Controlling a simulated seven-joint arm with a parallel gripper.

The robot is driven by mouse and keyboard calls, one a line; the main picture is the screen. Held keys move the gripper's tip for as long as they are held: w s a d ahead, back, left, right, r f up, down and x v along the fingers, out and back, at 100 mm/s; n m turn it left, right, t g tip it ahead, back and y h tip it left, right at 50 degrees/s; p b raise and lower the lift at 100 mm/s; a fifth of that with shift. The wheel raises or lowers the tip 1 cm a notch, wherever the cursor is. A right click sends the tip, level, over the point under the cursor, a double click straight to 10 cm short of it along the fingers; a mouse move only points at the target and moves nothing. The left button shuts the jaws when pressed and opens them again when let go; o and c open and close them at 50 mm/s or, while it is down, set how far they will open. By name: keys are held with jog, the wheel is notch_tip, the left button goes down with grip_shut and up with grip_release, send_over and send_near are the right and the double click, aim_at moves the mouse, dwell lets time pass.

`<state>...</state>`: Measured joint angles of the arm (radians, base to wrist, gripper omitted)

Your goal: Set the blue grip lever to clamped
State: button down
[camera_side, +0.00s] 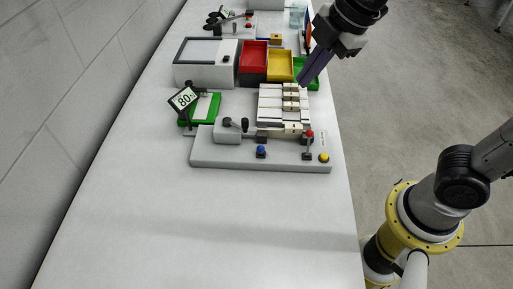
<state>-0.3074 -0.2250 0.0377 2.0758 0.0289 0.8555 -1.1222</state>
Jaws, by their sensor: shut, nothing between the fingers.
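The blue grip lever (261,149) is small in the side view. Its blue knob sits low on a dark mount at the front of the light grey machine base (220,160), left of the middle. I cannot tell from this distance which setting it is in. My gripper (303,82) is shut and empty. Its dark fingers point down and left, near the green bin and the back of the slatted bed, well behind and to the right of the blue lever. It appears apart from the lever.
A red-knobbed lever (309,135) and a yellow knob (324,156) are right of the blue lever. A black-handled crank (236,123) is at left. Behind are the slatted bed (270,105), an "80" sign (184,98), and red (254,55), yellow and green bins. The front table is clear.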

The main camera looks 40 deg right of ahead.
aim_at(261, 150)
jog(key=w+a+f+n+g, duration=0.1)
jog(key=a+f+n, duration=0.3)
jog(key=a+f, duration=0.4)
jog(key=a+g, duration=0.1)
jog(key=a, duration=0.3)
jog(key=shift+w+f+n+g, duration=0.2)
jog(key=shift+w+n+g, duration=0.1)
jog(key=shift+g, duration=0.1)
jog(key=f, duration=0.3)
jog(key=a+f, duration=0.1)
jog(key=f, duration=0.2)
jog(key=w+f, duration=0.1)
jog(key=f, duration=0.3)
jog(key=shift+a, duration=0.15)
jog(key=d, duration=0.2)
jog(key=w+d+r, duration=0.1)
jog(key=shift+d, duration=0.4)
